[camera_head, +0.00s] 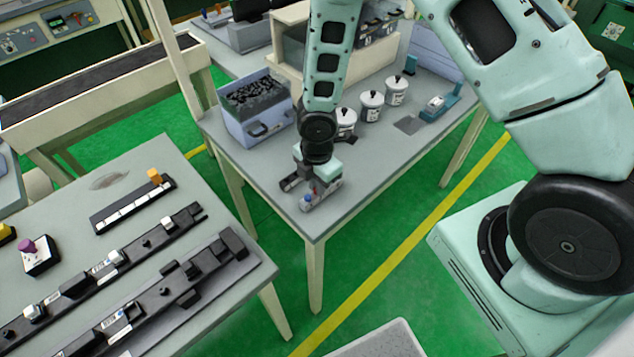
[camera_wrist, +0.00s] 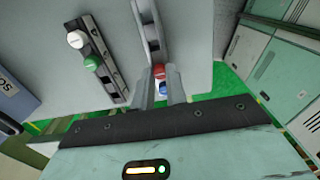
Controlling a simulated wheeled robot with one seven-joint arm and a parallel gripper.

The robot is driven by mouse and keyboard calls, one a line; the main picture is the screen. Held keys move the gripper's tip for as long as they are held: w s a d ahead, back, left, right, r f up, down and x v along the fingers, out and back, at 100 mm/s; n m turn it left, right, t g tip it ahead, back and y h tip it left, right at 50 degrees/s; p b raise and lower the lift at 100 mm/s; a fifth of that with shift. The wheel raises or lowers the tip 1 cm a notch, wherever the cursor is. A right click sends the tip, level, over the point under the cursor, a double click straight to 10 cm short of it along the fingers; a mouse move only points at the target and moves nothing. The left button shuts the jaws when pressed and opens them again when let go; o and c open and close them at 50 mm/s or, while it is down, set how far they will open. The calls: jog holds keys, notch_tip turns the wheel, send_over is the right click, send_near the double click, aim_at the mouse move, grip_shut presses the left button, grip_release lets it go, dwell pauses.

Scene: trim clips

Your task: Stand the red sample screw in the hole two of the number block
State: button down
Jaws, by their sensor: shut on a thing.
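My gripper (camera_wrist: 160,85) points down near the front corner of the middle table. Its fingers are closed in on the red screw (camera_wrist: 158,70), whose red head shows between them. In the head view a small red spot (camera_head: 313,189) shows at the gripper. The grey block (camera_wrist: 150,28) runs away from the fingers in the wrist view. In the head view its near end (camera_head: 311,206) shows under the gripper. A blue-headed screw (camera_wrist: 162,88) is right beside the red one. The fingers hide the red screw's lower end and the holes; I cannot tell whether it is in one.
A dark strip (camera_wrist: 110,78) with a white knob (camera_wrist: 76,40) and a green knob (camera_wrist: 91,64) lies beside the block. Behind stand a grey-blue bin (camera_head: 258,125) and white tubs (camera_head: 371,105). The table edge is close. Another table with black rails (camera_head: 110,265) is at left.

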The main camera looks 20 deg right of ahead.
jog(key=c, duration=1.3)
grip_release()
jog(key=shift+c, duration=0.2)
jog(key=shift+r, duration=0.1)
notch_tip(320, 180, up, 17)
jog(key=shift+r, duration=0.1)
